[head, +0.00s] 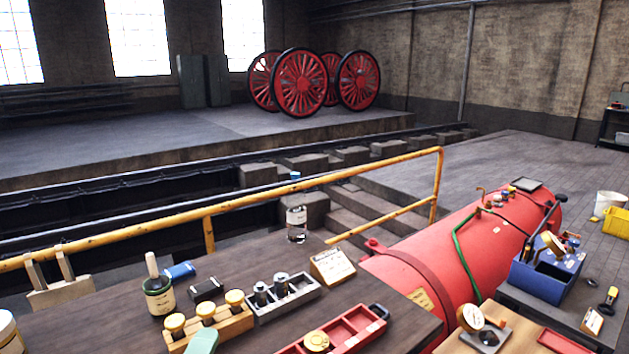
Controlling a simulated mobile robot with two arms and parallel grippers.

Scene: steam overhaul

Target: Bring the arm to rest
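Neither of my grippers and no arm of mine can be made out in the head view. The dark wooden bench (120,312) fills the lower left. On it stand a dark green jar with a label (159,297), a wooden block with several yellow-topped pieces (208,330), a grey tray with two metal cylinders (284,300) and a red compartment tray (350,332) with a brass-coloured round piece in it. A clear labelled bottle (297,224) stands at the far edge, near a small card stand (332,266).
A yellow handrail (330,180) runs behind the bench. A red boiler (455,245) lies to the right. A blue bin (547,280) stands on a surface at the lower right. A pale block with two upright slats (62,292) is at the left. Red spoked wheels (300,82) stand far back.

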